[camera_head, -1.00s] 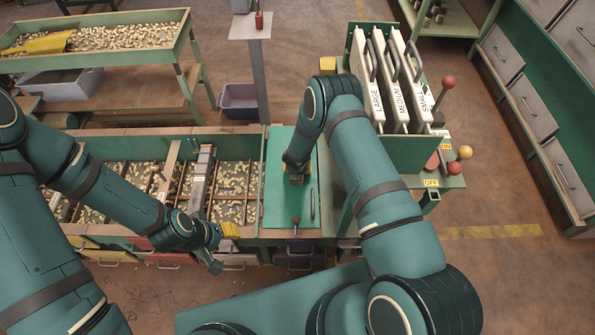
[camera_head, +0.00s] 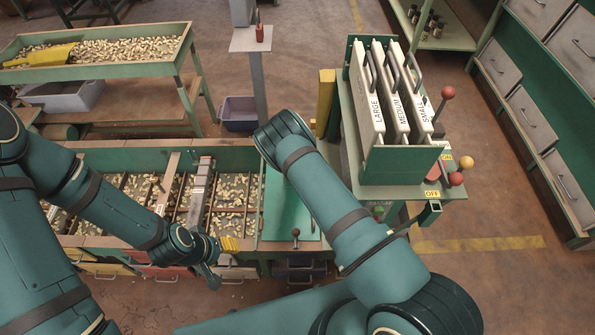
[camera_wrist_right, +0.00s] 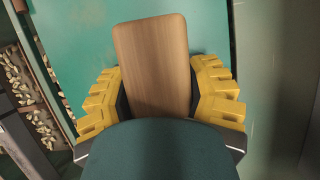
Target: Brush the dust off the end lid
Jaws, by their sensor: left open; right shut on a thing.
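The end lid (camera_head: 283,212) is the flat green panel at the right end of the long hopper bench, partly behind my right arm. Its green surface (camera_wrist_right: 75,35) fills much of the right wrist view, with faint pale marks. My right gripper (camera_wrist_right: 160,92) is shut on a brush, whose wooden back (camera_wrist_right: 152,50) shows between the yellow fingers over the lid. The brush's underside is hidden, so I cannot tell whether it touches. In the head view my right arm hides this gripper and the brush. My left gripper (camera_head: 221,259) is open and empty by the bench's front edge.
The hopper's open bays (camera_head: 232,190) hold nuts, left of the lid. A stand with labelled white panels (camera_head: 391,95) and ball-topped levers (camera_head: 448,93) is to the right. Floor is free at lower right.

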